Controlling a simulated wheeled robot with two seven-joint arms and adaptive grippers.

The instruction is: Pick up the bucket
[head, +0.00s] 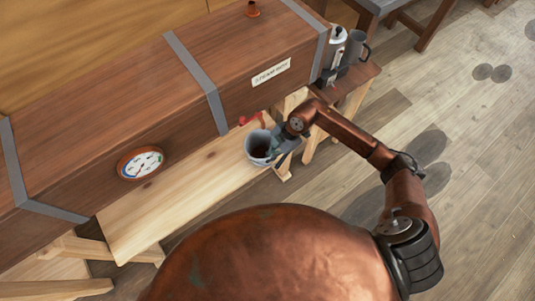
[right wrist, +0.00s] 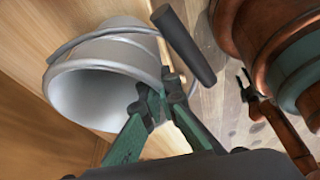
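The bucket (head: 258,146) is a pale grey pail with a dark interior in the head view, at the right end of the light wooden bench. In the right wrist view the bucket (right wrist: 100,85) shows its open mouth and a wire handle with a dark grip (right wrist: 185,45). My right gripper (head: 279,141) is at the bucket's right side. In the wrist view the green fingers of the right gripper (right wrist: 160,98) close at the rim, one inside and one outside. Whether the bucket touches the bench is unclear.
The light wooden bench (head: 165,200) runs along a long brown wooden box (head: 110,95) with grey straps and a round gauge (head: 140,163). A metal pot (head: 335,45) and grey mug (head: 357,46) stand on a small table beyond. The floor at right is open.

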